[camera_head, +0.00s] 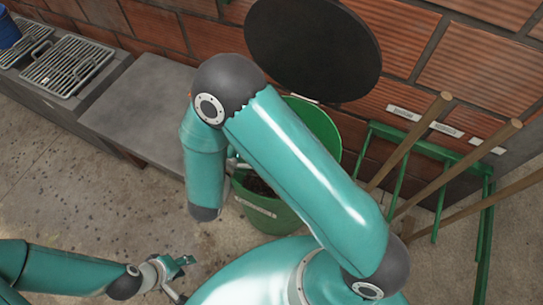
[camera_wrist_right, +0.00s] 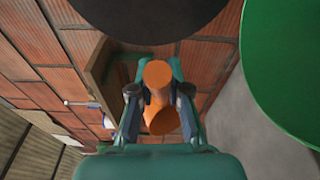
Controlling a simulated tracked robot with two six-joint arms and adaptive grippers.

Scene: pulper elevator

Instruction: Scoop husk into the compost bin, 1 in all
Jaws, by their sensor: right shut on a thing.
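The green compost bin (camera_head: 268,213) stands near the brick wall, with its round dark lid (camera_head: 313,50) raised. Dark brown material (camera_head: 252,183) shows inside; I cannot tell if it is husk. The right wrist view shows the bin's green side (camera_wrist_right: 285,70) at the right. My right gripper (camera_wrist_right: 158,92) is shut on an orange round handle (camera_wrist_right: 160,117), apparently a scoop's; the scoop's far part is not clear. In the head view my right arm hides this gripper and part of the bin. My left gripper (camera_head: 187,277) is open and empty, low at the left.
A grey bench (camera_head: 150,95) with metal grates (camera_head: 68,66) runs along the wall at left. A green rack (camera_head: 440,155) with several wooden poles (camera_head: 410,140) stands right of the bin. Bare floor (camera_head: 75,165) lies at left.

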